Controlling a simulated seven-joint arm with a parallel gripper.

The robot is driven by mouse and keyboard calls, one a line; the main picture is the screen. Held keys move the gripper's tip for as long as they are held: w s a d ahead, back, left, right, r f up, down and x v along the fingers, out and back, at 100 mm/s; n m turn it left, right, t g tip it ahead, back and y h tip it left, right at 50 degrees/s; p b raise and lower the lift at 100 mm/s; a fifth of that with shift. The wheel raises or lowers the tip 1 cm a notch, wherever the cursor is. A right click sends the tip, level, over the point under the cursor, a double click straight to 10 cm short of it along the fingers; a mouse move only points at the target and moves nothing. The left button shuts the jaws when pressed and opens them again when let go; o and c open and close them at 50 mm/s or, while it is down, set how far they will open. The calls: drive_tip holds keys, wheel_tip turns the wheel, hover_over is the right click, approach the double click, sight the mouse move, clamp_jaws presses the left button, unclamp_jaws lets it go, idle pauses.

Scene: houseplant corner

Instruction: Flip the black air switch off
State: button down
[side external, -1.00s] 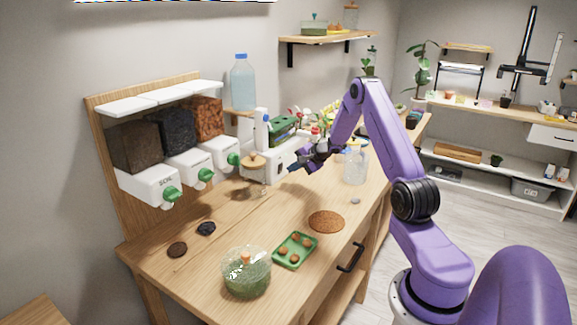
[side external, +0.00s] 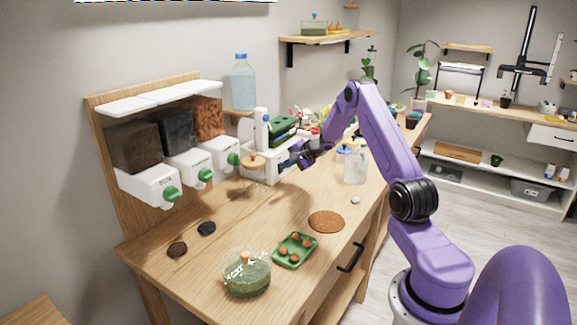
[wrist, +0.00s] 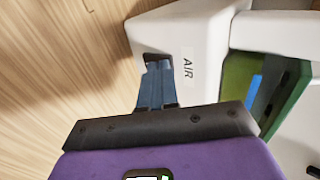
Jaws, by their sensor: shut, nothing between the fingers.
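A white housing with an "AIR" label (wrist: 187,68) shows in the wrist view. It also stands at the back of the bench in the side view, where the white body (side external: 262,149) is partly behind my gripper. My gripper (wrist: 156,64) is shut and empty, with its blue-grey fingertips at a dark recess in the housing's front, beside the label. In the side view my gripper (side external: 287,161) is at the front of the white unit. The black switch itself is not visible; the fingers cover that spot. I cannot tell its position or whether the fingertips touch it.
A glass jar with a wooden lid (side external: 253,161) stands close left of my gripper. A clear pitcher (side external: 355,168) stands to its right. A green tray (side external: 295,250) and a round brown mat (side external: 326,222) lie nearer the front.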

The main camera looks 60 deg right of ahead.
drive_tip(key=shift+r, duration=0.1)
drive_tip(key=shift+r, duration=0.7)
drive_tip(key=shift+s, duration=0.1)
drive_tip(key=v, duration=1.3)
drive_tip(key=shift+r, duration=0.15)
